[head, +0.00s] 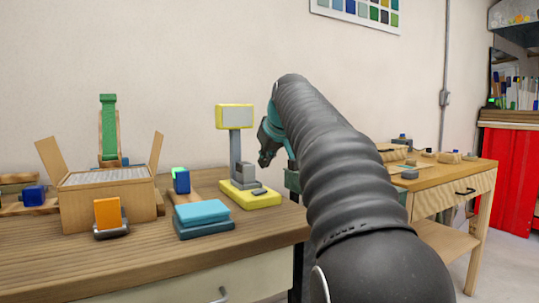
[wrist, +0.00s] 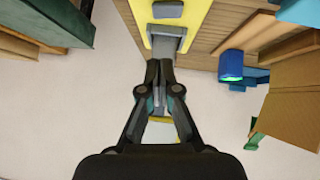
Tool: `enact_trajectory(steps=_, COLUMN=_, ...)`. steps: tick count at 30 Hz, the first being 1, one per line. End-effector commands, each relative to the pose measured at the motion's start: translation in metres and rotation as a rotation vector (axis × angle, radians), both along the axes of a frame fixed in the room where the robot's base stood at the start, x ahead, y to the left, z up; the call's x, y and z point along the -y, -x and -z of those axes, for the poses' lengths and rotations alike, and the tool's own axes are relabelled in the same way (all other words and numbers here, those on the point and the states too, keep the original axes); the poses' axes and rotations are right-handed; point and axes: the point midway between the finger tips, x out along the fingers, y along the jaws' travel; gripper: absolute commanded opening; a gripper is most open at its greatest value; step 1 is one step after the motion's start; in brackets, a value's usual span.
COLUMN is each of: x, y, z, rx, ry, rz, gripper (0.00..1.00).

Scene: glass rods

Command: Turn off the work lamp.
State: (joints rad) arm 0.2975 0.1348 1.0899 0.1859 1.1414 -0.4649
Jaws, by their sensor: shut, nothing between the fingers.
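The work lamp (head: 235,117) stands upright on the bench, with a pale panel in a yellow frame, a grey post and a yellow base (head: 263,202). A grey block sits on the base by the post, and a flat dark grey piece (head: 259,191) lies in front of it. In the wrist view the yellow base (wrist: 203,14) is at the top, with the dark piece (wrist: 168,10) on it. My gripper (head: 264,161) is shut and empty, just right of the post; its tips (wrist: 160,64) appear near the grey block (wrist: 168,36). Contact cannot be told.
Left of the lamp are a blue block with a green top (head: 181,180), stacked blue boxes (head: 202,217) and an open cardboard box (head: 80,208). A second wooden bench (head: 440,188) stands to the right. The wall is close behind.

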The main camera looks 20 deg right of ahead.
Motion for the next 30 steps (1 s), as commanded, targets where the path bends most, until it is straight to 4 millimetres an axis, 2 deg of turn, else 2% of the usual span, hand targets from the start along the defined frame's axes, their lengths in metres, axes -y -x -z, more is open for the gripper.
enact_trajectory(steps=6, x=0.002, y=-0.029, z=0.030, rx=-0.001, ry=-0.001, rz=-0.001, gripper=0.00)
enact_trajectory(steps=9, x=0.004, y=-0.029, z=0.046, rx=0.000, ry=0.000, rz=0.001, gripper=0.00)
enact_trajectory(steps=15, x=0.007, y=-0.029, z=0.064, rx=0.000, ry=0.000, rz=0.000, gripper=0.00)
enact_trajectory(steps=30, x=0.005, y=-0.030, z=0.067, rx=0.001, ry=-0.006, rz=-0.004, gripper=0.00)
